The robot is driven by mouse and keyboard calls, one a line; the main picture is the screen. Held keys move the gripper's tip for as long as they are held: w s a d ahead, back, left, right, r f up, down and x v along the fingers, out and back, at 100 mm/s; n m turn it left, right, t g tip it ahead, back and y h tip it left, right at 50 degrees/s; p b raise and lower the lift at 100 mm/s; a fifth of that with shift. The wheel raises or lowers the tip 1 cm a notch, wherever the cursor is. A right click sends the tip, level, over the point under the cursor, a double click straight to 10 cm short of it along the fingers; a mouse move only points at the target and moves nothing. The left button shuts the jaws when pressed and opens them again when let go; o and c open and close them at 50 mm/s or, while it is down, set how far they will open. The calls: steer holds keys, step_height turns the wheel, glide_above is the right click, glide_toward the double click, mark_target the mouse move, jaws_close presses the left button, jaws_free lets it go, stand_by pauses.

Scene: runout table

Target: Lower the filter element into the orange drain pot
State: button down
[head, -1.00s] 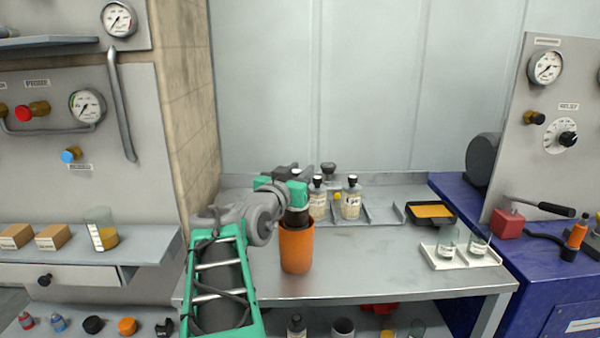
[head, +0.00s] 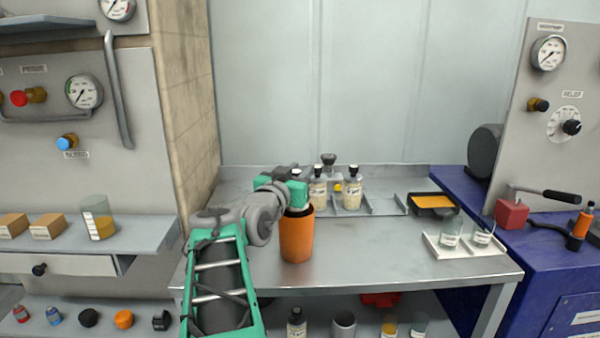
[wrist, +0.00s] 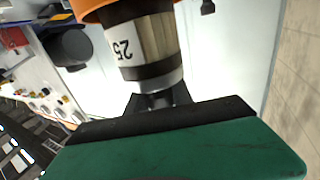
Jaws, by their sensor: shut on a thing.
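The orange drain pot (head: 297,242) stands upright near the left front of the grey bench. My gripper (head: 297,194) is directly above the pot's mouth. It is shut on the filter element (wrist: 148,48), a pale cylinder with dark bands and a label reading 25. In the wrist view my gripper (wrist: 160,100) grips its narrow end. The element's far end passes into the pot (wrist: 98,8), whose rim edge shows at the top.
Labelled bottles (head: 352,190) stand close behind the pot. A black tray with orange contents (head: 434,203) and a white tray (head: 462,251) with glass beakers are to the right. The bench (head: 365,255) right of the pot is clear.

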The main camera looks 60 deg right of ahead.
steer(key=shift+f+b, duration=1.8)
steer(key=c, duration=1)
jaws_free()
steer(key=shift+c, duration=0.2)
steer(key=a, duration=0.7)
steer(key=shift+s+a, duration=0.2)
steer(key=shift+a, duration=0.2)
steer(key=shift+r, duration=0.1)
